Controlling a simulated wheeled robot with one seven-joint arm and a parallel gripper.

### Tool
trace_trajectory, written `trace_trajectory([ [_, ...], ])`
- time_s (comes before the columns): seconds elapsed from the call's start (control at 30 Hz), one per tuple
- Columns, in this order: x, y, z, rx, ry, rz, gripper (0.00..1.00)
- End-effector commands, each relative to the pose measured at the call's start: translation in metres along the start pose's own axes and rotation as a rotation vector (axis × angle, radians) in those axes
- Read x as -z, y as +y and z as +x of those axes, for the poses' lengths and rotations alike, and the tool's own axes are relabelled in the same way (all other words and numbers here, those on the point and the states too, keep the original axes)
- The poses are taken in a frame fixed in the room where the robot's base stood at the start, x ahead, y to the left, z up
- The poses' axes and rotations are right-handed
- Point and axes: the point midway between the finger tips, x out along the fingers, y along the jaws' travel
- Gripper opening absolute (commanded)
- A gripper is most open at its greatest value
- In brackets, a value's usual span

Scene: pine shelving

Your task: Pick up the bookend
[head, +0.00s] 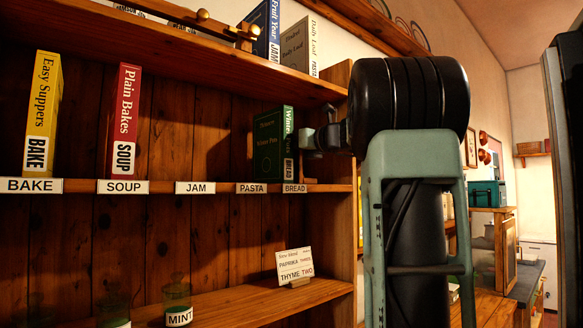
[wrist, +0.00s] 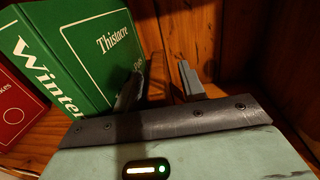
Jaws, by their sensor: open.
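My gripper (head: 318,136) is at the right end of the middle shelf, just right of a green book (head: 268,143). In the wrist view my gripper (wrist: 159,82) is open, its two dark fingers apart. The green book (wrist: 80,45) stands left of the left finger, tilted in that picture. A narrow brown upright piece (wrist: 158,72) shows between the fingers, beside the book; I cannot tell whether it is the bookend.
The middle shelf also holds a yellow book (head: 42,110) and a red book (head: 123,120), with free room above the JAM label (head: 195,188). Shelf side panels (head: 340,190) stand close right of the gripper. A jar (head: 177,300) and a card (head: 294,265) are on the lower shelf.

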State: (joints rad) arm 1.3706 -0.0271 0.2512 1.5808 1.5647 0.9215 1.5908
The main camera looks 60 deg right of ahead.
Motion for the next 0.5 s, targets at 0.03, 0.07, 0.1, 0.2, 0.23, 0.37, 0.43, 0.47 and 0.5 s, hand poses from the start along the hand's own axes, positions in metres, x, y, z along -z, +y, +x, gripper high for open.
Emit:
trace_trajectory([
  [0.03,0.0002,0.0003,-0.0001,-0.001,0.000,0.000,0.42],
  [0.07,0.0002,0.0003,-0.0001,-0.001,0.000,0.000,0.42],
  [0.1,0.0002,0.0003,-0.0002,-0.001,0.000,0.000,0.36],
  [0.2,0.0001,0.0003,-0.0003,-0.001,0.000,0.000,0.08],
  [0.23,0.0001,0.0003,-0.0003,-0.001,0.000,0.000,0.00],
  [0.37,0.0000,0.0003,-0.0004,-0.001,0.000,0.000,0.00],
  [0.43,0.0001,0.0003,-0.0004,0.000,0.000,0.000,0.00],
  [0.47,0.0000,0.0003,-0.0005,0.000,0.000,0.000,0.00],
  [0.5,0.0001,0.0003,-0.0005,0.000,0.000,0.000,0.00],
])
